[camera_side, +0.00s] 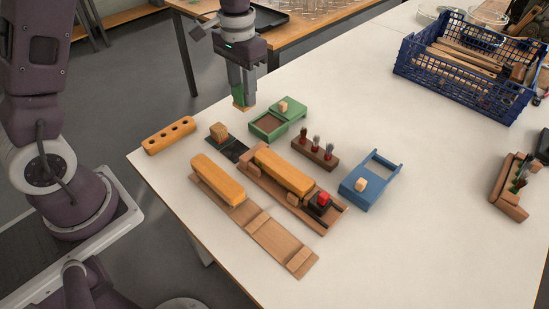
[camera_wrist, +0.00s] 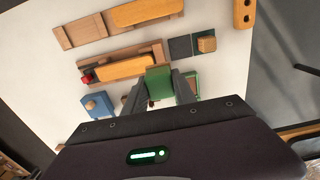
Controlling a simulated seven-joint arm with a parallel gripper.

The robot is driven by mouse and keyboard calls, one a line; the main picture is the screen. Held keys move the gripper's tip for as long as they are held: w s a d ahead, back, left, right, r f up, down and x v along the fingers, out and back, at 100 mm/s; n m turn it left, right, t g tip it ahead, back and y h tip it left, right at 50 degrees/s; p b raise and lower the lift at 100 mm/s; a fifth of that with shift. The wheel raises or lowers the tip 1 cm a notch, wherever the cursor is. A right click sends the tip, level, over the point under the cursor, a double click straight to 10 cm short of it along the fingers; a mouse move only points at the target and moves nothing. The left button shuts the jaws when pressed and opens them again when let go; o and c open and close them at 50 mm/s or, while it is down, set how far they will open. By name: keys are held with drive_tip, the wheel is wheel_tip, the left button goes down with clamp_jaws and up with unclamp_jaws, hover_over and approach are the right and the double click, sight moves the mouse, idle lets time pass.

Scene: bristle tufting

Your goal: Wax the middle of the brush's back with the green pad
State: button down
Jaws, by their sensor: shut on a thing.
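My gripper (camera_side: 243,98) is shut on the green pad (camera_side: 238,90) and holds it above the table, behind and left of the green box. In the wrist view the pad (camera_wrist: 158,82) shows between the two fingers. One orange-brown wooden block (camera_side: 283,171) lies in a wooden holder (camera_side: 251,179) with a red-knobbed black part at its near end. A similar block (camera_side: 218,180) lies on a long wooden board (camera_side: 268,233). I cannot tell for certain which block is the brush. The pad is apart from both. Its underside is mostly hidden in the wrist view.
A block with holes (camera_side: 169,135), dark tiles (camera_side: 231,149), a tuft stand (camera_side: 315,153) and a blue holder (camera_side: 365,187) surround the work. A blue crate (camera_side: 470,65) stands back right.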

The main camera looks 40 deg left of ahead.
idle(0.4)
drive_tip(key=w+d+f, duration=0.1)
drive_tip(key=d+f, duration=0.2)
drive_tip(key=d, duration=0.5)
drive_tip(key=w+d+f, duration=0.1)
drive_tip(key=d+f, duration=0.2)
drive_tip(key=d, duration=0.5)
drive_tip(key=shift+s+d+f, duration=0.1)
drive_tip(key=shift+s+f, duration=0.05)
drive_tip(key=shift+f, duration=1.75)
drive_tip(key=shift+s+d+f, duration=0.1)
drive_tip(key=shift+s+f, duration=0.05)
drive_tip(key=shift+f, duration=1.75)
drive_tip(key=shift+a+f, duration=0.3)
drive_tip(key=shift+a+r, duration=0.15)
drive_tip(key=shift+a, duration=2.3)
drive_tip(key=shift+a+r, duration=0.15)
drive_tip(key=shift+a, duration=2.3)
drive_tip(key=shift+d+r, duration=0.2)
drive_tip(key=shift+d, duration=2.45)
drive_tip(key=shift+d+r, duration=0.15)
drive_tip(key=shift+d, duration=2.45)
wheel_tip(320, 180, up, 7)
drive_tip(key=shift+f, duration=0.15)
drive_tip(key=shift+a, duration=0.1)
